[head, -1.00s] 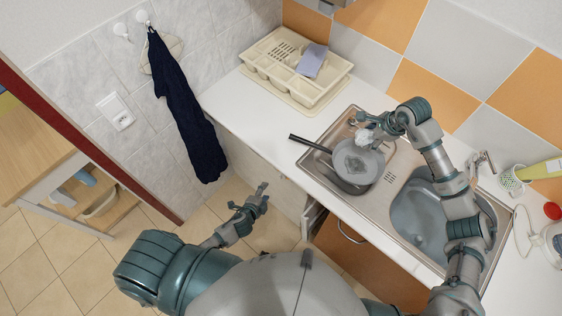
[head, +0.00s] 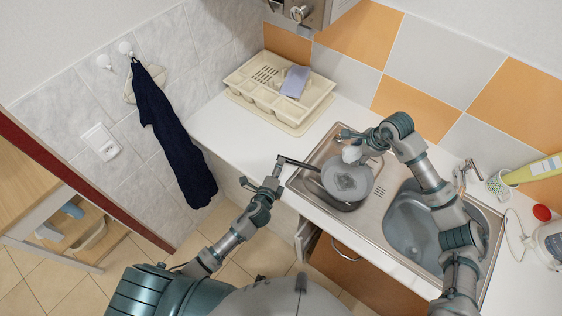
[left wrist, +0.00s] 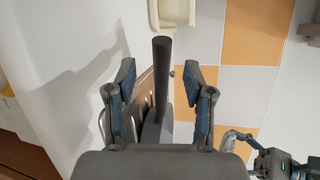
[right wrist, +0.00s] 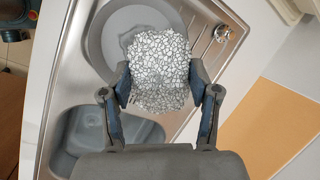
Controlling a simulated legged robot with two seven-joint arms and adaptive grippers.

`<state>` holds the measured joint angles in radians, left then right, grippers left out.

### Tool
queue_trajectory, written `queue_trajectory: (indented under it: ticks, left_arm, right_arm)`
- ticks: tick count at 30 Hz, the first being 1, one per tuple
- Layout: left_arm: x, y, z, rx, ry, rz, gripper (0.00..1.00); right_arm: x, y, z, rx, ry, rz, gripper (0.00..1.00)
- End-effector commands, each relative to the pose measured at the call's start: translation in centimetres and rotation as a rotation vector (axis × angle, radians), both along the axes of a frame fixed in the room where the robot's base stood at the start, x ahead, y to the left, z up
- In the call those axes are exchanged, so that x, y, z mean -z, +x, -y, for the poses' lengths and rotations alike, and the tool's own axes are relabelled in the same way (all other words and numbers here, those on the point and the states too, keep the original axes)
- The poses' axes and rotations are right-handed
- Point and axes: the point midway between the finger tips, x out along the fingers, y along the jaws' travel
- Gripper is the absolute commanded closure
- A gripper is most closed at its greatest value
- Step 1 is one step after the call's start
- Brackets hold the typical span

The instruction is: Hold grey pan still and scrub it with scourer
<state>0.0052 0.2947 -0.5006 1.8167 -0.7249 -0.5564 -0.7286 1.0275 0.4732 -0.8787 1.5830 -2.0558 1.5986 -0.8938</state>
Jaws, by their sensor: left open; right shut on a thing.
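The grey pan (head: 347,181) sits on the left part of the steel sink, with its dark handle (head: 299,163) pointing left over the counter. In the left wrist view the handle (left wrist: 162,80) stands between the fingers of my left gripper (left wrist: 164,85), which is open and not closed on it. My left gripper also shows at the handle's end in the head view (head: 277,168). My right gripper (right wrist: 162,90) is shut on the whitish, wiry scourer (right wrist: 160,68). The scourer (head: 352,154) is over the pan's far edge; whether it touches the pan is unclear.
A cream dish rack (head: 270,98) with a lilac cloth (head: 295,82) stands on the counter behind. A sink basin (head: 412,232) and tap (head: 466,172) lie right of the pan. A dark towel (head: 172,135) hangs on the left wall. A drawer (head: 306,236) stands open below.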

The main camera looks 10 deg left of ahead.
Motion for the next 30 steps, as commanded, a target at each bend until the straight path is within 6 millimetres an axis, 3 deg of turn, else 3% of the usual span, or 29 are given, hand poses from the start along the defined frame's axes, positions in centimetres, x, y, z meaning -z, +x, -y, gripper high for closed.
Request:
queue_trajectory:
  ticks: [6, 18, 19, 25, 30]
  left_arm:
    - [0.6, 3.0, 0.2, 0.0, -0.003, 0.002, 0.47]
    - [0.8, 3.8, 0.1, 0.0, -0.004, 0.0, 0.47]
    - [0.8, 3.8, 0.1, 0.0, -0.004, 0.0, 0.5]
    - [0.8, 3.8, 0.2, 0.0, -0.003, 0.0, 1.0]
    - [0.8, 3.8, 0.3, 0.001, -0.002, 0.0, 1.0]
  right_arm:
    - [-0.1, -0.1, -0.1, 0.0, -0.001, 0.001, 0.83]
    - [-0.1, -0.1, -0.3, 0.0, -0.002, 0.001, 0.83]
    - [-0.1, -0.1, -0.3, 0.0, -0.002, 0.001, 0.83]
    - [0.0, -0.1, -0.1, 0.0, -0.001, 0.0, 0.83]
    - [0.0, -0.1, 0.0, 0.0, -0.001, 0.0, 0.83]
